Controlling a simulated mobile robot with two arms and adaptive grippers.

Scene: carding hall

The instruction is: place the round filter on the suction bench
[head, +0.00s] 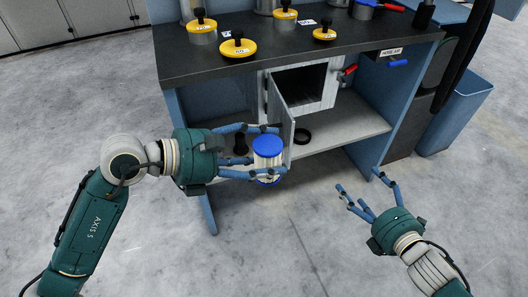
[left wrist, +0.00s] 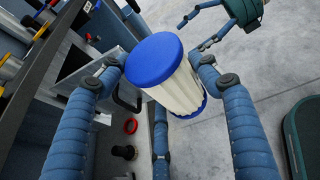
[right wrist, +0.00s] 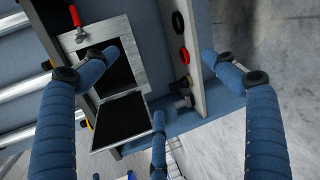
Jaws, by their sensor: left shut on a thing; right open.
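The round filter (head: 268,154) is a white pleated cylinder with blue end caps. My left gripper (head: 280,150) is shut on it and holds it roughly upright in front of the bench's open housing door. In the left wrist view the filter (left wrist: 178,92) sits between the fingers. The suction bench (head: 240,72) has a dark top, blue sides and a grey lower shelf. A pale housing (head: 318,83) under the top has a dark opening, and its door (head: 288,128) hangs open. My right gripper (head: 360,182) is open and empty, right of the filter and in front of the bench.
A black ring (head: 303,136) lies on the lower shelf. A red-handled lever (head: 347,71) is beside the housing. A blue bin (head: 455,110) stands right of the bench. The floor in front is clear.

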